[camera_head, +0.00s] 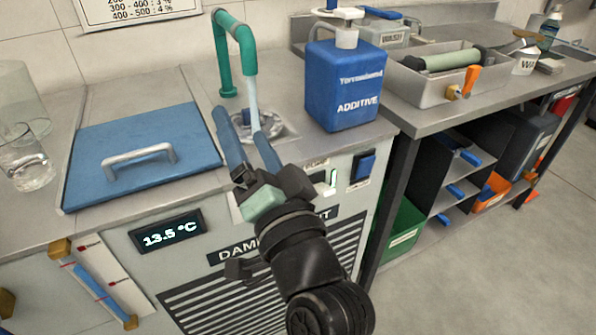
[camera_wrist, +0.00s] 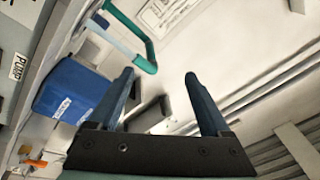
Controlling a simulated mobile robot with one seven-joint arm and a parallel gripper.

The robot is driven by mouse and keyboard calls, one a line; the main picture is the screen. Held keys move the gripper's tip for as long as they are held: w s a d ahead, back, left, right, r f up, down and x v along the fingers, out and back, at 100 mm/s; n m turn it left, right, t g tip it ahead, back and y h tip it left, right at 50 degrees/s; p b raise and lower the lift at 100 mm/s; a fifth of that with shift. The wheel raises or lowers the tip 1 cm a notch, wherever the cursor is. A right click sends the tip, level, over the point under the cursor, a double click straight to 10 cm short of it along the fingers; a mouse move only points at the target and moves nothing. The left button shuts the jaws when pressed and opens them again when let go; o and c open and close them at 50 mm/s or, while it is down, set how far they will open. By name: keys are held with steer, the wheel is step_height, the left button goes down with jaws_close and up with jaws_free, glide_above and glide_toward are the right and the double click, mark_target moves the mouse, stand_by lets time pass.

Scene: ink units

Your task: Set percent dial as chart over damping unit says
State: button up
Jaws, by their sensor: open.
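The chart (camera_head: 140,8) hangs on the wall at the top left, partly cut off; its lower lines read 300 - 400 : 3 % and 400 - 500 : 4 %. The damping unit (camera_head: 222,256) has a display (camera_head: 167,233) reading 13.5 °C. My gripper (camera_head: 240,125) is open and empty, its blue fingers pointing up in front of the counter edge and the teal tap. It also shows in the wrist view (camera_wrist: 159,75) with nothing between the fingers. I cannot make out the percent dial; my arm hides part of the unit's front.
A blue ADDITIVE container (camera_head: 345,88) stands on the counter right of the teal tap (camera_head: 222,60). A blue lid with a handle (camera_head: 140,155) lies left. A blue switch (camera_head: 362,167) is on the front. A glass (camera_head: 25,160) stands far left. Floor at right is clear.

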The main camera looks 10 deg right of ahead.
steer(key=s+d+f+m+g+p, duration=0.1)
steer(key=s+d+f+m+p, duration=0.15)
steer(key=f+m, duration=0.35)
steer(key=s+d+f+m+p, duration=0.1)
steer(key=s+f+m+p, duration=0.25)
steer(key=f+m, duration=0.25)
steer(key=s+d+f+m+g+p, duration=0.1)
steer(key=s+f+m+p, duration=0.25)
steer(key=f+m, duration=0.3)
steer(key=b+x, duration=0.1)
steer(key=x, duration=1.1)
steer(key=shift+w+f+h, duration=0.25)
steer(key=shift+f+h, duration=0.05)
steer(key=shift+f, duration=0.1)
jaws_close()
steer(key=shift+n+b, duration=0.25)
steer(key=shift+b, duration=0.05)
